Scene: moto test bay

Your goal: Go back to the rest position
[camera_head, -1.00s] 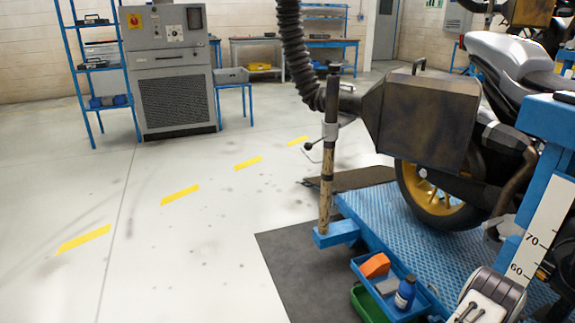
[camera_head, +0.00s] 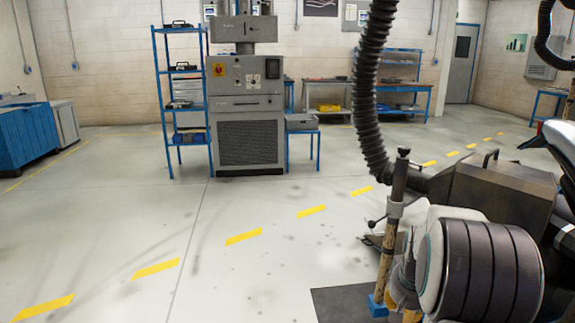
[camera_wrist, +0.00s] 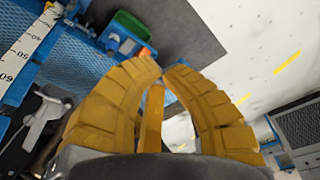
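In the wrist view, my gripper (camera_wrist: 163,70) shows its two yellow ribbed fingers coming together at the tips. It looks shut, with nothing seen between the tips. White floor shows through the gap lower between the fingers. In the head view, my arm fills the lower right, in front of the post and the dark metal box. Only a little of the yellow fingers shows there, at the lower edge behind the arm, and the tips are hidden.
A post (camera_head: 392,225), hanging hose (camera_head: 371,95) and metal box (camera_head: 497,195) stand close to my arm. Below my gripper lie the blue lift (camera_wrist: 75,77), a ruler (camera_wrist: 27,42) and a green bin (camera_wrist: 133,26). Floor left of the post is clear, up to the grey cabinet (camera_head: 247,145).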

